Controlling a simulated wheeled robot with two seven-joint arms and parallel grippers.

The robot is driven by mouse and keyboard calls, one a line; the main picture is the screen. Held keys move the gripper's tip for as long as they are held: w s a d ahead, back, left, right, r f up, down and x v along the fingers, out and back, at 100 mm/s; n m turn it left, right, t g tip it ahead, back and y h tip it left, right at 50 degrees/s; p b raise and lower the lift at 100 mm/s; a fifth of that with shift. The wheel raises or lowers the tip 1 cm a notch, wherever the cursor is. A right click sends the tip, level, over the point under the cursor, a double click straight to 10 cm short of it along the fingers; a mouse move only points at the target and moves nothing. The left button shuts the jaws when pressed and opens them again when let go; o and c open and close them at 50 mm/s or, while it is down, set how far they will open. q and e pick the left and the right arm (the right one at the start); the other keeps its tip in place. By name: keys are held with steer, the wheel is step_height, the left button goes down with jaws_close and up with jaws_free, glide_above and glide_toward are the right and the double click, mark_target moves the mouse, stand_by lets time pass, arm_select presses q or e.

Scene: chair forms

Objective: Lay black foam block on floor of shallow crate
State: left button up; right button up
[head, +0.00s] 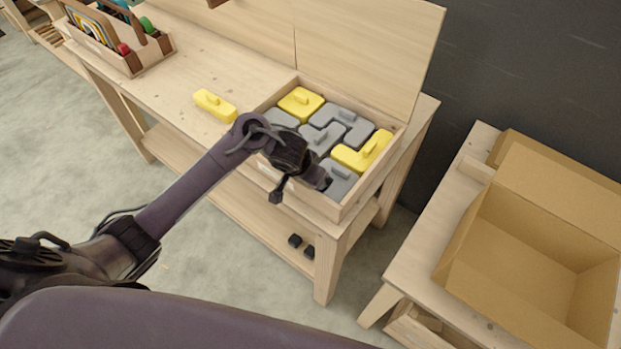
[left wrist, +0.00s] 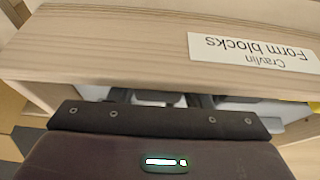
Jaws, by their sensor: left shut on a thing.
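The shallow crate (head: 349,205) lies on the bench and holds several grey and yellow blocks with raised grips. Its labelled wall (left wrist: 110,50) fills the upper left wrist view. The left wrist view shows my gripper body below the wall, with grey surfaces between. I cannot single out a black foam block in the crate. My right gripper is not in view.
A yellow block (head: 215,105) lies on the bench left of the crate. An open cardboard box (head: 475,240) stands on a table at right.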

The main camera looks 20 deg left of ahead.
arm_select(q)
steer(key=shift+f, duration=0.1)
steer(key=o, duration=0.6)
steer(key=shift+o, duration=0.2)
steer(key=shift+r, duration=0.3)
steer(key=p+v, duration=0.5)
steer(key=v, duration=0.5)
steer(key=shift+r, duration=0.15)
steer(key=shift+s+a+r+p, duration=0.1)
steer(key=shift+s+r+p, duration=0.3)
steer(key=shift+r+p, duration=0.25)
